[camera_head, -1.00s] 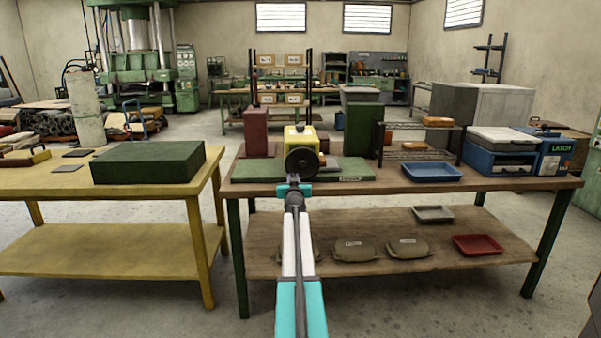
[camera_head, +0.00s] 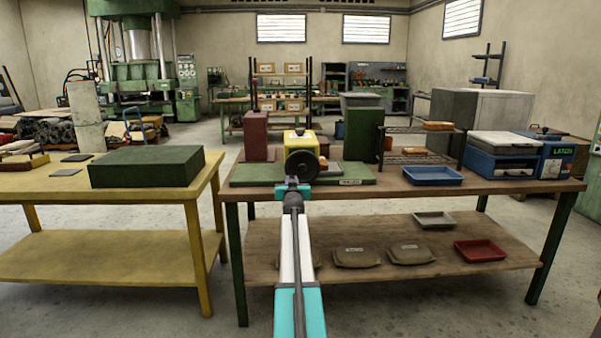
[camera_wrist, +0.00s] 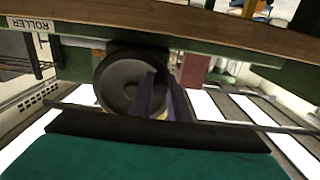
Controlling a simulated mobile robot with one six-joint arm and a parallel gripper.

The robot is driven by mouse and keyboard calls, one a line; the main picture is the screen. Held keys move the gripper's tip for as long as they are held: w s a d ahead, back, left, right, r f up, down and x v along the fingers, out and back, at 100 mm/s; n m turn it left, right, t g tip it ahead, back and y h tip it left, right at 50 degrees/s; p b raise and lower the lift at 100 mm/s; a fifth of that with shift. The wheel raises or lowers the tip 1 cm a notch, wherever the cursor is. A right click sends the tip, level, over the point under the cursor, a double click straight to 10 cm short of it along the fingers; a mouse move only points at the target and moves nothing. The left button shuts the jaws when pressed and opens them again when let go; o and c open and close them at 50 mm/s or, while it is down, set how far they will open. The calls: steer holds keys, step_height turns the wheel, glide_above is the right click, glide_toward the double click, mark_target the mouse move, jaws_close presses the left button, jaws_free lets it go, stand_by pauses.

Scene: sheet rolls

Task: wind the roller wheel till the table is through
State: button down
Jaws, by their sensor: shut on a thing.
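The roller press has a yellow housing (camera_head: 300,138) on a long green base (camera_head: 345,174) at the front of the brown bench. Its black wheel (camera_head: 301,163) faces me, and it fills the middle of the wrist view (camera_wrist: 122,80). My gripper (camera_head: 292,183) is at the wheel's lower edge. In the wrist view its dark purple fingers (camera_wrist: 163,98) reach onto the wheel and are shut on it; the exact grip point is hard to see. A flat greyish table (camera_head: 334,167) shows low just right of the housing; the rest of it is hidden behind the wheel and housing.
A dark red block (camera_head: 256,137) and a tall green box (camera_head: 363,134) stand behind the base. A blue tray (camera_head: 432,176) lies to its right. A yellow bench (camera_head: 60,182) with a green box (camera_head: 147,166) stands at left, across a gap.

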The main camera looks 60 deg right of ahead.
mark_target(288, 163)
steer(key=shift+w+a+b, duration=0.15)
steer(key=shift+b, duration=0.15)
steer(key=shift+w+a+r+b, duration=0.15)
steer(key=shift+w+r+b, duration=0.05)
steer(key=shift+r+b, duration=0.25)
steer(key=shift+w+a+r+b, duration=0.15)
steer(key=shift+r+b, duration=0.2)
steer(key=shift+b, duration=0.2)
steer(key=shift+r, duration=0.15)
steer(key=shift+w+a+r, duration=0.15)
steer(key=shift+w+r, duration=0.05)
steer(key=shift+r, duration=0.75)
steer(key=shift+r+p, duration=0.15)
steer(key=shift+p, duration=0.15)
steer(key=shift+s+r+p, duration=0.1)
steer(key=shift+r+p, duration=0.7)
steer(key=shift+r, duration=0.1)
steer(key=shift+s+d+r, duration=0.1)
steer(key=shift+d+r, duration=0.05)
steer(key=shift+d, duration=0.05)
